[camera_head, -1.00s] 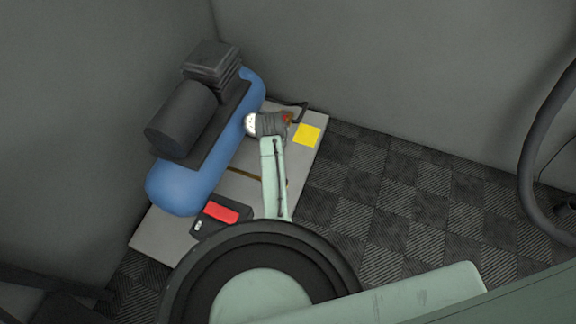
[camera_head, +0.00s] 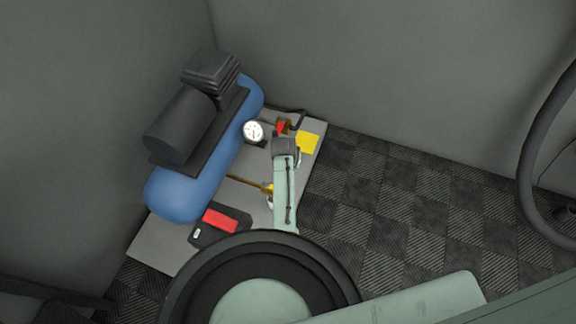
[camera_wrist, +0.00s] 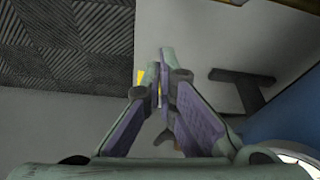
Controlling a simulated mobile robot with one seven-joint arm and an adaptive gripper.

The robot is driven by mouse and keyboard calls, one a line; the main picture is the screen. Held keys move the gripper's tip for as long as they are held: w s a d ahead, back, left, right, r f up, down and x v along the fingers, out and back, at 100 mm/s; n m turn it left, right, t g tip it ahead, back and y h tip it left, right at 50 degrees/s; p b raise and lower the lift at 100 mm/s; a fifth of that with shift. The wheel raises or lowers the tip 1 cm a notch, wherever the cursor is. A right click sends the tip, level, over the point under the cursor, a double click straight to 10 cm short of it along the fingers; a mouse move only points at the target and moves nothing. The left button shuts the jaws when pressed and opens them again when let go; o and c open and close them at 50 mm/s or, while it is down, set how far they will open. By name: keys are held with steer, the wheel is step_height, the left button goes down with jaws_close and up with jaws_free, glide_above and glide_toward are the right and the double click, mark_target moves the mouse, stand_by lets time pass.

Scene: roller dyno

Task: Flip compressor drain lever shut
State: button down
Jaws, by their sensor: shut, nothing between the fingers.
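The compressor has a blue tank (camera_head: 180,194) with a dark motor and ribbed pump on top. A small red part (camera_head: 282,126), by looks a lever, sits at the valve end of a black pipe beside the round white gauge (camera_head: 253,131). A brass pipe with a yellow fitting (camera_head: 267,187) runs lower down, partly behind my arm. I cannot tell from its shape which is the drain lever. My gripper (camera_head: 286,149) is just below the red part, apart from it as far as I see. In the wrist view its fingers (camera_wrist: 159,62) are together and empty.
A yellow square (camera_head: 308,142) lies on the grey base plate (camera_head: 160,250) right of my gripper. A black box with a red top (camera_head: 220,219) stands at the plate's lower part. Walls close in behind and left; patterned floor (camera_head: 400,190) is open to the right.

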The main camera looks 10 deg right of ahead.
steer(key=shift+s+a+f+p, duration=0.3)
steer(key=shift+s+f, duration=0.35)
steer(key=shift+f, duration=0.25)
steer(key=shift+s+a+f+p, duration=0.3)
steer(key=shift+s+f, duration=0.3)
steer(key=shift+f, duration=0.25)
steer(key=shift+s+a+m+p, duration=0.15)
steer(key=shift+s+m+p, duration=0.25)
steer(key=shift+m, duration=0.2)
steer(key=shift+s+a+m+g+h+p, duration=0.3)
steer(key=shift+s+m+h+p, duration=0.15)
steer(key=shift+s+m, duration=0.4)
steer(key=s+a+m+g+h, duration=0.1)
steer(key=s+a+m+g, duration=0.2)
steer(key=a+m, duration=0.5)
steer(key=shift+s+a+m+g, duration=0.35)
steer(key=shift+s+m, duration=0.1)
steer(key=shift+m, duration=1.8)
steer(key=shift+w+a, duration=0.1)
steer(key=shift+a, duration=0.05)
